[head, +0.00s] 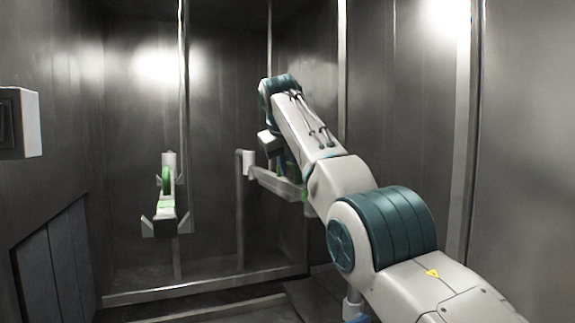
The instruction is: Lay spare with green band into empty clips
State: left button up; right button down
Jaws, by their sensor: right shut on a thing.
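My right arm reaches in from the lower right and bends down at its far end. My right gripper (293,181) is mostly hidden behind my own arm. To the left, a pale holder with upturned ends (161,226) stands in front of a vertical pole. A white piece with a green band (167,204) shows at it. I cannot tell which clips are empty. My left gripper is out of view.
A bent grey pipe (240,208) rises just left of the bar. A vertical pole (184,90) stands behind the left holder. A grey box (20,123) juts from the left wall. A low sill (210,283) crosses the floor. Open space lies between holder and pipe.

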dwell(0.4)
jog(key=c, duration=1.3)
grip_release()
jog(key=shift+f, duration=0.1)
jog(key=shift+s, duration=0.1)
jog(key=v, duration=1.1)
